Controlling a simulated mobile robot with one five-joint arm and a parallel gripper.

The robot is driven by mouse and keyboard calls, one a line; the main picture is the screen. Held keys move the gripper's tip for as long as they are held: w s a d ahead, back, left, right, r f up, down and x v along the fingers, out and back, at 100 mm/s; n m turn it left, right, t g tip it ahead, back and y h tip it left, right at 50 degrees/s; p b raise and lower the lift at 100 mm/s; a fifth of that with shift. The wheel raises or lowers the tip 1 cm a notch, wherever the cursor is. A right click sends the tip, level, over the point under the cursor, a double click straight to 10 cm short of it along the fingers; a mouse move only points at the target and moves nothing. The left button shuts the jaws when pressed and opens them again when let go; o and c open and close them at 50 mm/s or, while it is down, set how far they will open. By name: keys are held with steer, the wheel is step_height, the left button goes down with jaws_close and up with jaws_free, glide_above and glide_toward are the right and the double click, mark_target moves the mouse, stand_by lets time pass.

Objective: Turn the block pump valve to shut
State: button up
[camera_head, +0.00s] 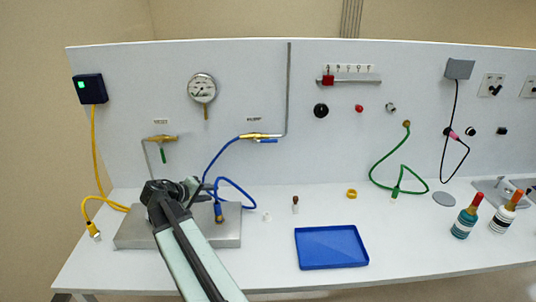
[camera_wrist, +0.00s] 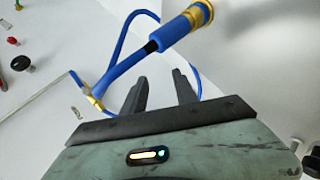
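Two brass valves are on the upright panel in the head view. The right one (camera_head: 255,136) has a blue lever (camera_head: 268,141) lying along it to the right, with a grey pipe and a blue hose attached. The left one (camera_head: 160,138) has a green lever hanging down. Their labels are too small to read. In the wrist view the blue-lever valve (camera_wrist: 95,102) is left of my fingers and apart from them. My gripper (camera_wrist: 159,78) is open and empty. In the head view my gripper (camera_head: 188,188) is above the metal block, its fingers partly hidden.
A blue hose (camera_head: 213,160) runs from the right valve to a fitting (camera_head: 218,212) on the metal block (camera_head: 130,238), close to my gripper. A blue tray (camera_head: 330,247) lies to the right. A gauge (camera_head: 202,88) hangs above. Bottles (camera_head: 466,220) stand at the far right.

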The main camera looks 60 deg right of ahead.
steer(key=s+d+r+g+h+b, duration=0.1)
steer(key=s+d+r+h+b, duration=0.15)
steer(key=d, duration=0.55)
steer(key=s+d+r+g+h+b, duration=0.1)
steer(key=s+d+r+h, duration=0.2)
steer(key=d, duration=0.5)
steer(key=h, duration=0.3)
glide_toward(270, 140)
steer(key=f+x, duration=0.1)
steer(key=x, duration=0.2)
steer(key=shift+g+y, duration=0.25)
steer(key=shift+g, duration=0.15)
steer(key=x, duration=0.7)
steer(key=shift+w+d+r+p, duration=0.3)
steer(key=shift+d+r+p, duration=0.05)
jaws_close()
steer(key=shift+a, duration=0.1)
